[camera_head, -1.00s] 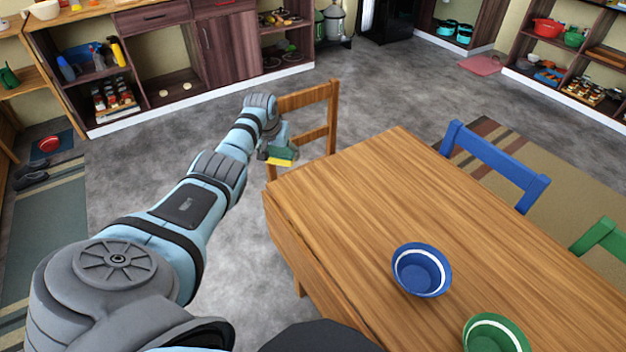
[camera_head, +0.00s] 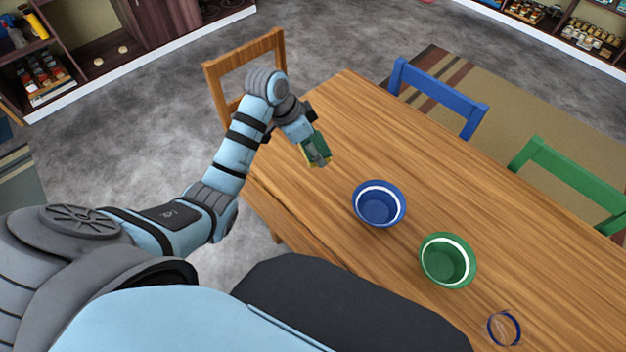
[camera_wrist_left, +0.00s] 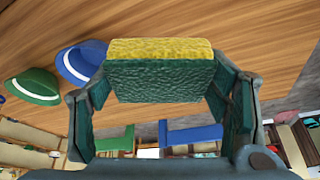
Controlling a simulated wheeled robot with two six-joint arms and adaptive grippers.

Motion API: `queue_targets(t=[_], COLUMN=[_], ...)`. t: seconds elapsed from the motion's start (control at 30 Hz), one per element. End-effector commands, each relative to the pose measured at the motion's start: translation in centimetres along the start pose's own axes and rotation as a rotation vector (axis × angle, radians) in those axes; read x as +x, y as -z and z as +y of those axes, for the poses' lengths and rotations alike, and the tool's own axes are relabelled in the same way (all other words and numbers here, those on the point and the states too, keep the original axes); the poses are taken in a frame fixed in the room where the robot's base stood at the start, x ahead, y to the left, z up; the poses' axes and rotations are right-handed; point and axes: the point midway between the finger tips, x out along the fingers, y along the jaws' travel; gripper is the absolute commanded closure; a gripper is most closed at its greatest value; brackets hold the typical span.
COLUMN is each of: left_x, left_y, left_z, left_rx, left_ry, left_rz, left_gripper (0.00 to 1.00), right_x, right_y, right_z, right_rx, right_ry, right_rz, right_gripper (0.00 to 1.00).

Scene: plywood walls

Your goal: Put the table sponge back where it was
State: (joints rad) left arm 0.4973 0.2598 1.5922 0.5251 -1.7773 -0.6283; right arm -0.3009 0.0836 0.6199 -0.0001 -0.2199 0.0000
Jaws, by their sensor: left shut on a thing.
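The table sponge, green with a yellow layer, is gripped between the fingers of my left gripper (camera_head: 313,143). In the left wrist view the sponge (camera_wrist_left: 160,72) spans the gap between both fingers, its yellow side at the top of the picture. In the head view the gripper and sponge are over the far left part of the wooden table (camera_head: 350,115), left of and beyond the blue bowl. I cannot tell how far above the tabletop the sponge is. My right gripper is not in view.
A blue bowl (camera_head: 379,204), a green bowl (camera_head: 447,260) and a blue-rimmed clear glass (camera_head: 504,328) stand along the table. A wooden chair (camera_head: 215,90), a blue chair (camera_head: 437,95) and a green chair (camera_head: 570,180) surround it. The far tabletop is clear.

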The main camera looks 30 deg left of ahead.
Motion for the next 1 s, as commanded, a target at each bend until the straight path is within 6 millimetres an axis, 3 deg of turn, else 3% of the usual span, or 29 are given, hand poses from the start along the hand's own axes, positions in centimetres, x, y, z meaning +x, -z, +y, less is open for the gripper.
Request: queue_targets(t=[0.03,0.2,0.5,0.9,0.93,1.0], left_x=[2.4,7.7,12.5,13.5,13.5,13.5], left_y=[-1.1,-3.2,-5.3,-5.6,-5.7,-5.6], left_z=[0.1,0.1,0.0,-0.1,-0.1,-0.1], left_rx=[-0.003,-0.004,-0.004,-0.003,-0.003,-0.003], left_ry=[-0.005,-0.002,0.000,0.002,0.002,0.002], left_rz=[-0.003,-0.001,-0.001,0.000,0.000,0.000], left_gripper=[0.65,0.65,0.65,0.65,0.29,0.17], right_x=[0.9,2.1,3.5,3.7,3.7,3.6], right_y=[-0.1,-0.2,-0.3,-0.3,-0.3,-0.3], right_z=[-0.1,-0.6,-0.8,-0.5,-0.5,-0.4], right_rx=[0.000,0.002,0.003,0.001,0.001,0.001], right_ry=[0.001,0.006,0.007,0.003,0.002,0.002], right_rz=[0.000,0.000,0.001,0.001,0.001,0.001], right_gripper=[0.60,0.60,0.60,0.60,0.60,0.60])
